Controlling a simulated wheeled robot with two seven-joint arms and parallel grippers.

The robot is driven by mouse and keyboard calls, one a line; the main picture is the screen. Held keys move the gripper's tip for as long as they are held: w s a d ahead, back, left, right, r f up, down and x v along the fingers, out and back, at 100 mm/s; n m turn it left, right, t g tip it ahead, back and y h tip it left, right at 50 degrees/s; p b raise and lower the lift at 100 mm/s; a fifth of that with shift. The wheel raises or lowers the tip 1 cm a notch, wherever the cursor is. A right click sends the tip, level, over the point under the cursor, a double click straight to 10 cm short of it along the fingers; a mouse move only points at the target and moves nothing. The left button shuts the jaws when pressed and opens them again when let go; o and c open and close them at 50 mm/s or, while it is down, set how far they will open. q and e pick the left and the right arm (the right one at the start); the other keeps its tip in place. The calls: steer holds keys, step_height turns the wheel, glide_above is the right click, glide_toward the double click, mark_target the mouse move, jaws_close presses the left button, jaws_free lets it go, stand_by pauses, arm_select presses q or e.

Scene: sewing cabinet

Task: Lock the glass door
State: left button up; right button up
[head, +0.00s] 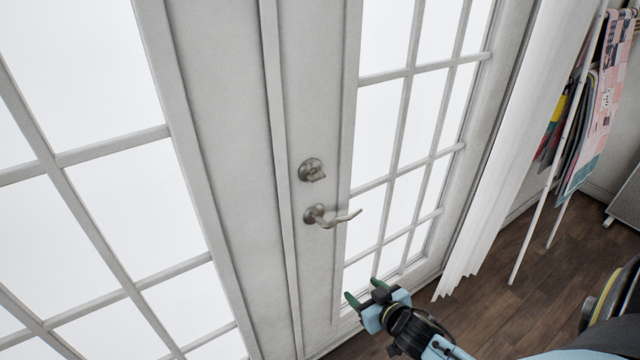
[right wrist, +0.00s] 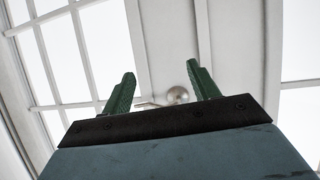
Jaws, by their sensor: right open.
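The white glass door (head: 318,258) stands closed, with tall paned windows on both sides of its middle seam. A round metal lock with a small thumb turn (head: 312,170) sits above a lever handle (head: 330,216) on the right leaf. The lever points right. My right gripper (head: 364,294) is open and empty, below and right of the handle and apart from it. In the right wrist view its green fingers (right wrist: 160,92) are spread, with the handle's round base (right wrist: 177,95) showing beyond them. The thumb turn cannot be made out there. My left gripper is not in view.
A white curtain (head: 500,190) hangs at the right of the door. Beyond it a rack (head: 540,225) holds several hanging fabrics (head: 598,110). The dark wooden floor (head: 540,270) is bare between the curtain and the rack. The space in front of the lock looks clear.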

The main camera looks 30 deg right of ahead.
steer(key=w+r+t, duration=0.3)
steer(key=r, duration=1.1)
steer(key=t+y+p, duration=0.1)
steer(key=t, duration=0.1)
glide_toward(319, 179)
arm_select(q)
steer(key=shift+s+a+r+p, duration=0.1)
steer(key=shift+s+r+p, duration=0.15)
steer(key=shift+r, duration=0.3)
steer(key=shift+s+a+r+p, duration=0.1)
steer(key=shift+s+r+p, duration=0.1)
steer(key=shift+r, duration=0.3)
arm_select(e)
steer(key=w, duration=0.9)
steer(key=shift+w+d, duration=0.1)
steer(key=shift+w, duration=0.05)
steer(key=shift+c, duration=0.4)
steer(key=c, duration=0.9)
steer(key=shift+n, duration=0.3)
